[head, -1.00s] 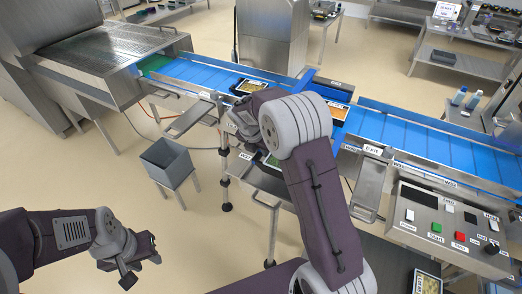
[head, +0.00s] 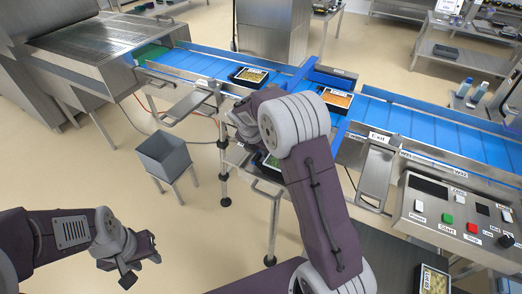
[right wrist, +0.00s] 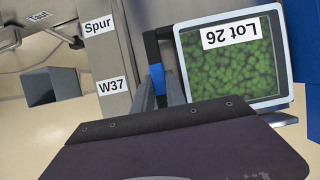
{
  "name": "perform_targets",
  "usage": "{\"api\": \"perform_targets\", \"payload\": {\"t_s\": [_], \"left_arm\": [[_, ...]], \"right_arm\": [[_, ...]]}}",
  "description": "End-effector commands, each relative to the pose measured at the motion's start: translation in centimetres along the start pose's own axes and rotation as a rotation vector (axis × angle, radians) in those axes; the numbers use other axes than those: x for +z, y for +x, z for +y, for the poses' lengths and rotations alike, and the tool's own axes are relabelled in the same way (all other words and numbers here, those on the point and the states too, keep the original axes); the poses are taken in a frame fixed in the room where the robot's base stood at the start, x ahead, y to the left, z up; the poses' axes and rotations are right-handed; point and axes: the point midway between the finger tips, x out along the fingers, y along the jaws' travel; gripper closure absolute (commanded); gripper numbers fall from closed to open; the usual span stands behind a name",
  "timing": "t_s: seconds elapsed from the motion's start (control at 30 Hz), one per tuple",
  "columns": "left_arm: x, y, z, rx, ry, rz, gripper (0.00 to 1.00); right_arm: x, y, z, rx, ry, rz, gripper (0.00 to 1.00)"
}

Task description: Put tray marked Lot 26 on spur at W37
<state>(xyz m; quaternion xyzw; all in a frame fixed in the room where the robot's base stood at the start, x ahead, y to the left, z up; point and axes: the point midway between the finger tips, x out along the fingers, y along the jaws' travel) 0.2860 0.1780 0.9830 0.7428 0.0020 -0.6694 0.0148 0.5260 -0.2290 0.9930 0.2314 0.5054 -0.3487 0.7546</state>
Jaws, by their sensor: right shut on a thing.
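The tray marked Lot 26 (right wrist: 186,65) is a pale-rimmed tray with green contents; its label shows clearly in the right wrist view. In the head view the tray (head: 272,161) is partly hidden behind my right arm. The Spur and W37 labels (right wrist: 110,86) are on a grey metal surface to the left of the tray in the right wrist view. Whether the tray touches that surface, I cannot tell. My left gripper (head: 128,274) is empty, low at the left; its finger gap is unclear.
The blue conveyor (head: 210,68) crosses behind, carrying a yellow-filled tray (head: 235,78) and an orange-filled tray (head: 337,98). A grey bin (head: 163,155) stands at the left on a stand. The control panel (head: 445,205) is at the right. Open floor lies front left.

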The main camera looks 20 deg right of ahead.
Motion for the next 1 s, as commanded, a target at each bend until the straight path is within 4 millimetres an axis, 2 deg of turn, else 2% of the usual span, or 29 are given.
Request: {"api": "perform_targets", "payload": {"t_s": [0.53,1.0], "left_arm": [[-0.09,-0.96,0.02,0.000,0.000,0.000,0.64],[-0.09,-0.99,0.02,0.000,0.000,0.000,0.64]], "right_arm": [[0.13,-0.21,-0.03,-0.002,-0.001,0.000,1.00],[0.11,-0.12,0.00,0.000,0.000,0.000,1.00]]}}
